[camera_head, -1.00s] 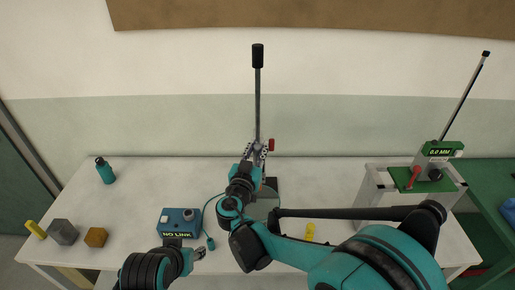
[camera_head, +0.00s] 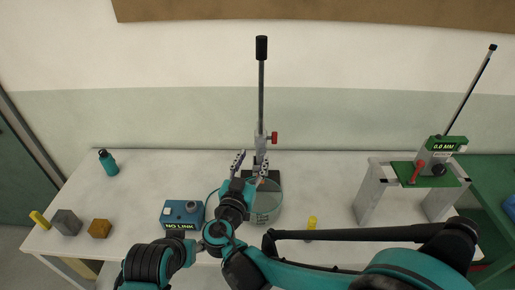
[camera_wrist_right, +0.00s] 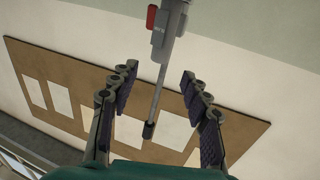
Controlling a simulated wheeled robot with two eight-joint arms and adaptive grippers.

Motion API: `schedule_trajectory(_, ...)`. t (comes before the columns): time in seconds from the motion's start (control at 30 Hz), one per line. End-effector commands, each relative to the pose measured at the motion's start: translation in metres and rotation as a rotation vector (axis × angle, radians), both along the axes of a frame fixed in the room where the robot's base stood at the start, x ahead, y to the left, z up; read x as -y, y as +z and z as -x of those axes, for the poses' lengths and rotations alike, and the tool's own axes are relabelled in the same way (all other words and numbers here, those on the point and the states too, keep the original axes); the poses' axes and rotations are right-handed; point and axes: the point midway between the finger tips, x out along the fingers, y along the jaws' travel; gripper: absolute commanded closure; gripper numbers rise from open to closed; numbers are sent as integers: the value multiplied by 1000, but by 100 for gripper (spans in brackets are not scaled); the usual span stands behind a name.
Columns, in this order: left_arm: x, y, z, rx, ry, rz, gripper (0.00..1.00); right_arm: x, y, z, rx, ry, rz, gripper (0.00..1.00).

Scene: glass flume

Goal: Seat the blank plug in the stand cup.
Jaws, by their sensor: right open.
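A point gauge stand (camera_head: 260,90) rises from a black base at the back middle of the table, with a tall rod, a grey clamp and a red knob. My right gripper (camera_head: 250,167) is open and empty in front of its clamp. In the right wrist view, the open fingers (camera_wrist_right: 157,78) lie either side of the rod (camera_wrist_right: 157,95), apart from it. A clear glass vessel (camera_head: 267,208) stands just right of my right wrist. I cannot make out a stand cup or tell which item is the blank plug. My left gripper's fingers are hidden.
A small yellow piece (camera_head: 312,222) stands right of the glass vessel. A blue "NO LINK" box (camera_head: 182,213) with a cable is at the left. A bottle (camera_head: 108,162), grey cube (camera_head: 67,222), brown block (camera_head: 100,228) and yellow cylinder (camera_head: 40,220) lie farther left. A gauge rig (camera_head: 425,172) stands right.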

Motion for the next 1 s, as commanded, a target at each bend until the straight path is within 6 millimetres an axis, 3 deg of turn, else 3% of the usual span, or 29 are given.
schedule_trajectory(0.1,0,0,0,0,0,0,55,-5,0,19,0,2,0,53)
schedule_trajectory(0.23,0,0,0,0,0,0,55,-8,0,29,0,0,0,53)
schedule_trajectory(0.8,0,0,0,0,0,0,55,-7,-1,32,-3,-3,1,53)
schedule_trajectory(0.93,0,-6,0,0,0,0,55,20,-13,29,-80,-39,19,53)
schedule_trajectory(1.0,0,-13,0,0,0,0,55,52,-29,29,-181,-78,39,53)
